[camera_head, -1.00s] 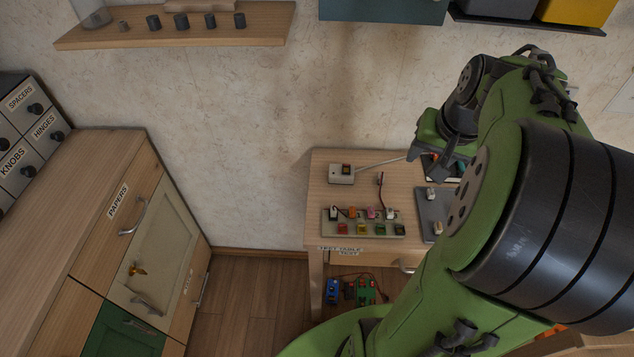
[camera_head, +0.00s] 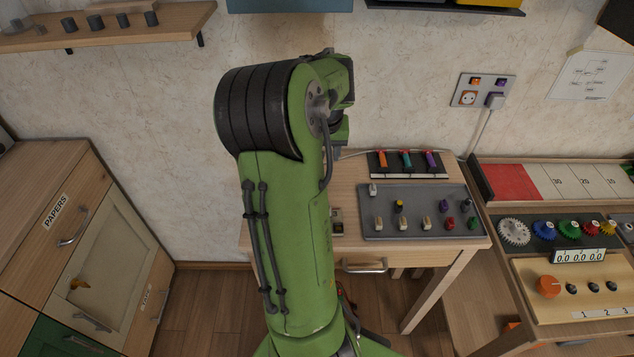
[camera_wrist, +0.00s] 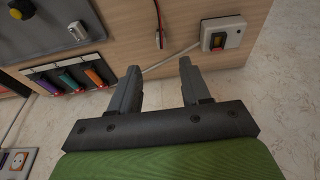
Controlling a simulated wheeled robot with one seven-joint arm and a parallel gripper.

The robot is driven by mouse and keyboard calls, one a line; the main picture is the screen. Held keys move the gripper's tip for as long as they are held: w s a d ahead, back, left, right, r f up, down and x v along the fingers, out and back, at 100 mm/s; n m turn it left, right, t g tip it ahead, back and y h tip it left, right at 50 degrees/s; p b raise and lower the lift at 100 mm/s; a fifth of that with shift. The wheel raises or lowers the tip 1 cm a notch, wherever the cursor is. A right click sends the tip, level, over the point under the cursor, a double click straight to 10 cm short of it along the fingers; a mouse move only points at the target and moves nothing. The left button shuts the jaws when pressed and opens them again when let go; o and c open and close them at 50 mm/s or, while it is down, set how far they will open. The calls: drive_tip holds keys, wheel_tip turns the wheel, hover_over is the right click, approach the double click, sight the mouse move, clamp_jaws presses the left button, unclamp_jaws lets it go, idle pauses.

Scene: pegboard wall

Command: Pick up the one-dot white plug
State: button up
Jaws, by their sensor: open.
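Several white plugs stand on the grey tray (camera_head: 440,231) on the table: one alone at its back left corner (camera_head: 373,189), others along its front row (camera_head: 403,224). Their dots are too small to read, so I cannot tell which is the one-dot white plug. In the wrist view one white plug (camera_wrist: 77,30) shows near the tray's edge, with a yellow plug (camera_wrist: 20,8) beyond it. My gripper (camera_wrist: 158,68) is open and empty, apart from the plugs. In the head view my arm hides its fingers.
A rack of orange, teal and purple handles (camera_head: 405,163) lies behind the tray. A switch box (camera_wrist: 222,35) and a loose cable end (camera_wrist: 160,38) show beyond my fingers. A wall socket panel (camera_head: 482,91) is at right; a workbench with gears (camera_head: 513,232) adjoins the table.

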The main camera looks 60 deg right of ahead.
drive_tip(key=b+x, duration=0.3)
drive_tip(key=x, duration=0.8)
drive_tip(key=shift+w+a+b, duration=0.1)
drive_tip(key=shift+b, duration=0.25)
drive_tip(key=shift+r, duration=0.2)
drive_tip(key=shift+c, duration=0.2)
clamp_jaws()
